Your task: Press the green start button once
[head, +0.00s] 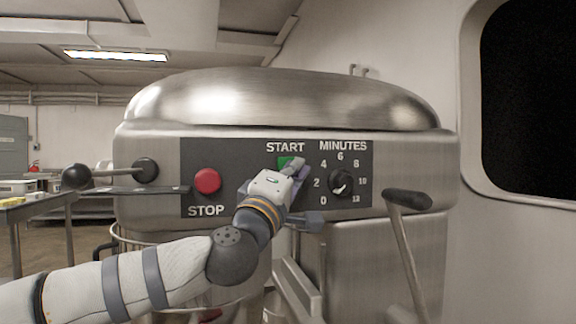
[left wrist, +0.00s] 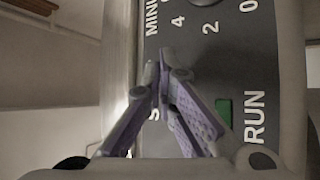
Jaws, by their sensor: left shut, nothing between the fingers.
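The green start button (head: 284,161) sits under the START label on the dark panel (head: 228,160) of a steel machine. My left gripper (head: 298,165) is shut and empty in front of the panel. Its fingers cover the button's right part in the head view. In the left wrist view the shut fingertips (left wrist: 162,72) lie over the panel and hide the start button. I cannot tell whether they touch it. A separate green rectangle (left wrist: 223,110) beside the word RUN shows there. My right gripper is in neither view.
A red stop button (head: 207,180) is left of my gripper, and the minutes dial (head: 341,182) is close to its right. A black-handled lever (head: 408,200) stands at the right. A rod with a black knob (head: 76,177) sticks out at the left.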

